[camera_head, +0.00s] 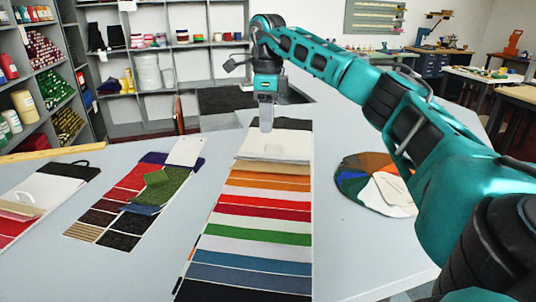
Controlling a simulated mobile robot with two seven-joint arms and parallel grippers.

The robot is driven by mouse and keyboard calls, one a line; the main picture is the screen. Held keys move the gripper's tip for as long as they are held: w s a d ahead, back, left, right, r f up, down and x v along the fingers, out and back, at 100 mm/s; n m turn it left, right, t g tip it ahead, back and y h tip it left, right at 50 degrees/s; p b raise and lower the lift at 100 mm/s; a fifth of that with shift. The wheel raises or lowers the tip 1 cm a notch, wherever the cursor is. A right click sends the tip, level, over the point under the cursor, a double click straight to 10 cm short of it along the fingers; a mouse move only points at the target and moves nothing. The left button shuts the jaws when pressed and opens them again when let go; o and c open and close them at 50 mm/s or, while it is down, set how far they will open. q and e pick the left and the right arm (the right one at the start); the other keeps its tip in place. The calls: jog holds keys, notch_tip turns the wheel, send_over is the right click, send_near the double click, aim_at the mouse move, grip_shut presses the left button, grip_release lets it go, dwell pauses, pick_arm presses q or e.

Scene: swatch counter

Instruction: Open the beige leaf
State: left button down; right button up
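A long swatch book (255,237) lies in the middle of the counter, with strips in orange, red, green, blue and black. Near its far end is a pale, whitish to beige leaf (275,146), with a thin beige band along its near edge. My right gripper (266,128) points down over this far end, its tip close to the pale leaf. I cannot tell whether it touches the leaf, or whether its fingers are apart. Beige pieces also show on the round fan of swatches (372,163) at the right and on the far left book (28,198). My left gripper is out of view.
A second swatch book (128,198) with red and dark patches and a loose green piece lies left of the middle one. A wooden strip (40,154) lies along the counter's far left edge. Bare grey counter (340,240) shows right of the middle book. My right arm spans the right side.

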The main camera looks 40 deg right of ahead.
aim_at(268, 162)
jog(key=f, duration=1.2)
jog(key=shift+d+f+b, duration=0.3)
jog(key=shift+b, duration=0.1)
grip_shut()
dwell(0.9)
